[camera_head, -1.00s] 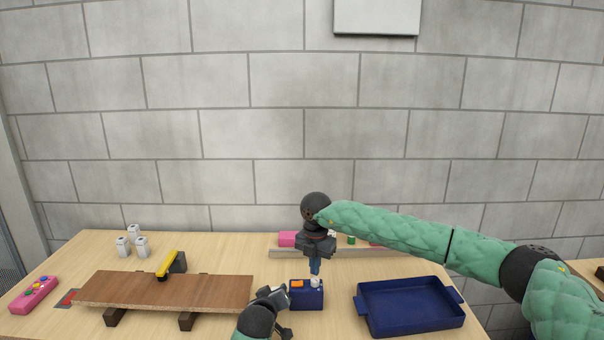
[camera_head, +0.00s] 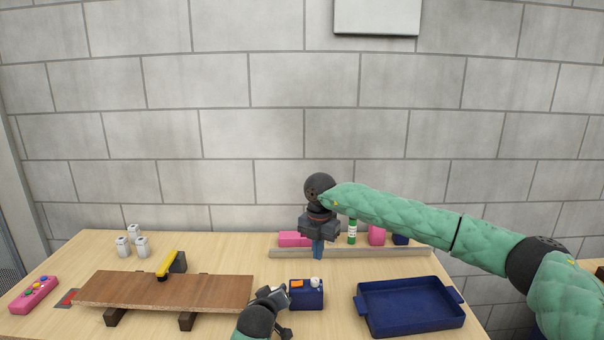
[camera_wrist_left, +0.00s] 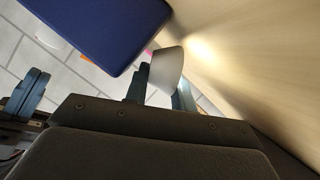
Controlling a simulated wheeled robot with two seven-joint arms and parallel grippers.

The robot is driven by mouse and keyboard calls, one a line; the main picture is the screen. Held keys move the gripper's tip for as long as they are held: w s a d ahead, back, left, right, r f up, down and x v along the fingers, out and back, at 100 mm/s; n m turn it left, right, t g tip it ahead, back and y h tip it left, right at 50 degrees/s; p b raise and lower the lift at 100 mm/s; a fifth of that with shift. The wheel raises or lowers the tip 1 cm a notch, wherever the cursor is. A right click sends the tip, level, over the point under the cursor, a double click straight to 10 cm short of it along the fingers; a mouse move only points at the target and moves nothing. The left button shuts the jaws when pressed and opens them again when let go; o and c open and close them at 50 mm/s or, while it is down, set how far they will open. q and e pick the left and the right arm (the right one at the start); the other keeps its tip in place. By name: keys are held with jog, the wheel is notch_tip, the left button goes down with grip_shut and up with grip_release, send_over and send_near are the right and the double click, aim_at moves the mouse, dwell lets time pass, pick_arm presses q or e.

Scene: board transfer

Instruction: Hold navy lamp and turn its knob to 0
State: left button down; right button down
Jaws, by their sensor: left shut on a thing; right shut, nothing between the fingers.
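The navy lamp (camera_head: 308,300) is a small box on the table, with an orange patch and a round white knob (camera_head: 316,282) on top. The number at the knob is too small to read. My left gripper (camera_head: 282,298) is at the box's left side. In the left wrist view its fingers (camera_wrist_left: 160,85) are shut on a pale grey-white part (camera_wrist_left: 165,70) beside the navy body (camera_wrist_left: 90,25). A bright glow lies on the table nearby. My right gripper (camera_head: 318,250) is shut and empty, pointing down above and behind the knob, apart from it.
A brown board (camera_head: 165,292) on dark supports, with a yellow-and-black tool (camera_head: 168,265), lies left. A navy tray (camera_head: 410,305) stands right. A rail (camera_head: 350,252) with pink, green and navy items runs behind. Several white pieces (camera_head: 123,246) and a pink controller (camera_head: 35,294) are far left.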

aim_at(315, 282)
jog(key=shift+s+d+f+n, duration=0.1)
jog(key=shift+f+n, duration=1.3)
jog(key=shift+f, duration=0.2)
jog(key=shift+s+d+f+n, duration=0.1)
jog(key=shift+f+n, duration=1.3)
jog(key=shift+f, duration=0.15)
jog(key=shift+s+a, duration=0.4)
jog(key=shift+s, duration=0.2)
jog(key=shift+a, duration=0.6)
dwell(0.3)
